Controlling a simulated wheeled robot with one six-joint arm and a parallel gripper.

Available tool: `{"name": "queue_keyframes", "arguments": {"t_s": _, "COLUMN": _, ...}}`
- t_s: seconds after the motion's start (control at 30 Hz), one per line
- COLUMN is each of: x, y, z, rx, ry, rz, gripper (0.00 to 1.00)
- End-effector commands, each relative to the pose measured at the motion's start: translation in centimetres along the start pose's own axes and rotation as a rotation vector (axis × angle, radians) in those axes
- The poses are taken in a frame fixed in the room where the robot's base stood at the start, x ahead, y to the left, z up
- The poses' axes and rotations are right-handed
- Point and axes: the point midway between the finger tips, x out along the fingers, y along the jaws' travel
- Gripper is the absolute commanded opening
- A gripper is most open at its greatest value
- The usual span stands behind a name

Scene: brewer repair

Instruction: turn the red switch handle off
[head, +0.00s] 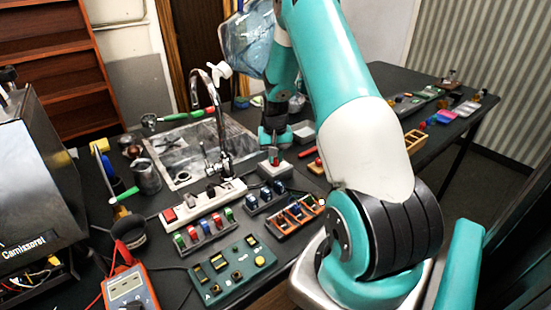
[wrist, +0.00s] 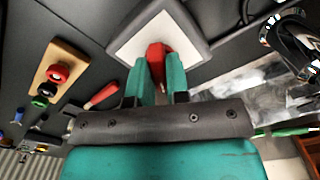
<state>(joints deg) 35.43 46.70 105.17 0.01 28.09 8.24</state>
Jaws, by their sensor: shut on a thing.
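The red switch handle (wrist: 156,57) stands up from a white switch plate with a grey rim (wrist: 184,34) in the wrist view. My gripper (wrist: 156,74) is shut on the handle, with one green finger on each side of it. In the head view the switch box (head: 275,170) sits on the dark table, right of the sink. My gripper (head: 274,153) reaches down onto it from above. The handle is mostly hidden there by the fingers, and its exact angle is hard to tell.
A power strip (head: 205,202), a rack of coloured parts (head: 296,214) and a green button panel (head: 232,272) lie in front of the box. The tall faucet (head: 217,120) and sink (head: 185,150) stand left. A red-handled tool (wrist: 104,94) lies close by.

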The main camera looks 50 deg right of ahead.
Motion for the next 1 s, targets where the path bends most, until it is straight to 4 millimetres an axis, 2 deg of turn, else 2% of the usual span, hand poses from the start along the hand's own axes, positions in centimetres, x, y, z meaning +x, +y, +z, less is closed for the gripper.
{"name": "queue_keyframes", "arguments": {"t_s": 0.5, "x": 0.06, "y": 0.09, "z": 0.08, "rx": -0.409, "ry": -0.003, "rz": 0.001, "gripper": 0.00}}
{"name": "queue_keyframes", "arguments": {"t_s": 1.0, "x": 0.00, "y": 0.12, "z": 0.10, "rx": -0.540, "ry": -0.004, "rz": 0.001, "gripper": 0.00}}
